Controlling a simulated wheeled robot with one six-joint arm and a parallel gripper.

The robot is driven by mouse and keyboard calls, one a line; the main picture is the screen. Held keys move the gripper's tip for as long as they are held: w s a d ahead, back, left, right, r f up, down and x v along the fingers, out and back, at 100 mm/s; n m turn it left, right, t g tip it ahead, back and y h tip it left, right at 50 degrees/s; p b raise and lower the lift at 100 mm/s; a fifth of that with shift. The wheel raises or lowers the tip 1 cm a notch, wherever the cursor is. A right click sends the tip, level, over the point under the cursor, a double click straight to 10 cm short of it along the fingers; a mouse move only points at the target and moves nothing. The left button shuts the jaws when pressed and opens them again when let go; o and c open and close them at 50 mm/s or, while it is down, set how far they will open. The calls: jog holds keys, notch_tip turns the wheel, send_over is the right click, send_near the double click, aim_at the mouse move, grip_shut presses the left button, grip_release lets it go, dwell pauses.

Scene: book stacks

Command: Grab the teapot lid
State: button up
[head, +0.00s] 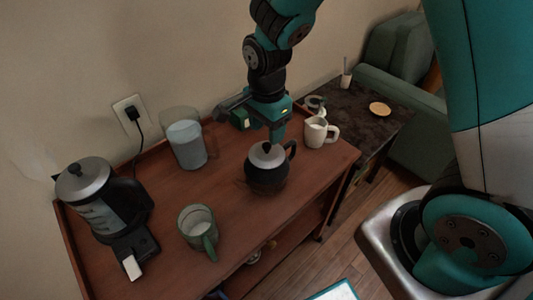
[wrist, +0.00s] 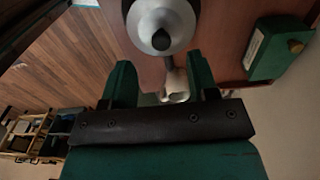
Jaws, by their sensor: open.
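The teapot (head: 266,176) is round and black and stands upright on the wooden cart top. Its silver lid (head: 265,154) with a black knob sits on it. In the wrist view the lid (wrist: 152,15) is at the top centre, its dark knob (wrist: 161,40) pointing toward the camera. My gripper (head: 276,132) is just above and behind the teapot in the head view. In the wrist view my gripper (wrist: 160,65) has its two green fingers apart with nothing held. The knob appears just beyond the fingertips, roughly centred between them; contact is not visible.
A white pitcher (head: 317,133) stands close right of the teapot. A green box (wrist: 277,48) is nearby in the wrist view. Bare cart top lies between the mug and teapot.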

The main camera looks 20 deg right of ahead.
aim_at(267, 144)
jog(key=shift+f+p, duration=0.3)
jog(key=shift+f, duration=2.7)
grip_shut()
